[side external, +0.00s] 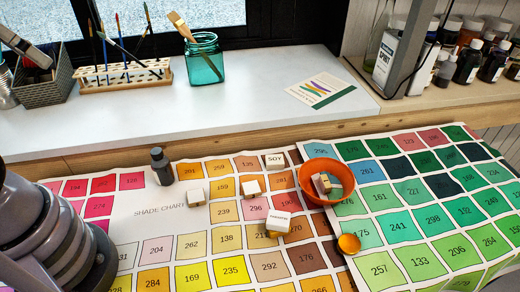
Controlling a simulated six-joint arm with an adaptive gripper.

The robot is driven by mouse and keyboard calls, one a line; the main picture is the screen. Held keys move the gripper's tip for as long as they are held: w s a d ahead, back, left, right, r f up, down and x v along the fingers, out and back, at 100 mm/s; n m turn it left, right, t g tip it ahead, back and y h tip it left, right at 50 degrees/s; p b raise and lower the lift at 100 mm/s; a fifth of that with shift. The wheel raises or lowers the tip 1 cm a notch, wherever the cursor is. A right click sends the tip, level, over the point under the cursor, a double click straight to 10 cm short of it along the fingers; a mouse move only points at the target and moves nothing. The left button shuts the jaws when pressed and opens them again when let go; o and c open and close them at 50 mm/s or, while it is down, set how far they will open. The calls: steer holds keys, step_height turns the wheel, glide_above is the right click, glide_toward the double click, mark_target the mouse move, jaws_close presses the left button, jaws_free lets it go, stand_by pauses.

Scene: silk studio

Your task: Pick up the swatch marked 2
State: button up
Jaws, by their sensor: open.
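No swatch that reads plainly as 2 can be picked out. The printed shade chart (140,228) carries many coloured squares with numbers, most of them three digits. Another pale block (323,184) lies in the orange bowl (309,168). Any marks on the smaller blocks are too small to read. My gripper is outside the view; only my grey arm links show at the lower left.
A dark small bottle (161,167) stands on the chart's left. An orange round piece (348,243) lies below the bowl. Behind, the white sill holds a brush rack (122,78), a teal jar (204,62) and a card (321,90). Bottles (468,62) fill a shelf at right.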

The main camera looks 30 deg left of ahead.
steer(key=w+d+f+m+g+y, duration=0.2)
steer(key=w+f+m+g+y, duration=0.2)
steer(key=w+f+m+g, duration=0.25)
steer(key=m+t+y, duration=0.4)
steer(key=m+y, duration=0.3)
steer(key=m, duration=0.4)
glide_above(195, 193)
steer(key=s+d, duration=0.2)
steer(key=d, duration=0.1)
step_height(195, 193, down, 19)
steer(key=s+d+f+m+t, duration=0.1)
steer(key=f+m, duration=0.1)
steer(key=f, duration=0.2)
steer(key=d+f+m+t, duration=0.1)
steer(key=f+m+t, duration=0.1)
steer(key=f+m, duration=0.1)
steer(key=s+f+m+t, duration=0.1)
steer(key=f+m+t, duration=0.1)
steer(key=f, duration=0.3)
steer(key=shift+s+d+f+m+h, duration=0.3)
steer(key=shift+d+m, duration=0.1)
steer(key=shift+m, duration=0.15)
steer(key=shift+a+f+t, duration=0.15)
steer(key=shift+f+t, duration=0.2)
steer(key=x, duration=0.7)
steer(key=shift+c, duration=0.2)
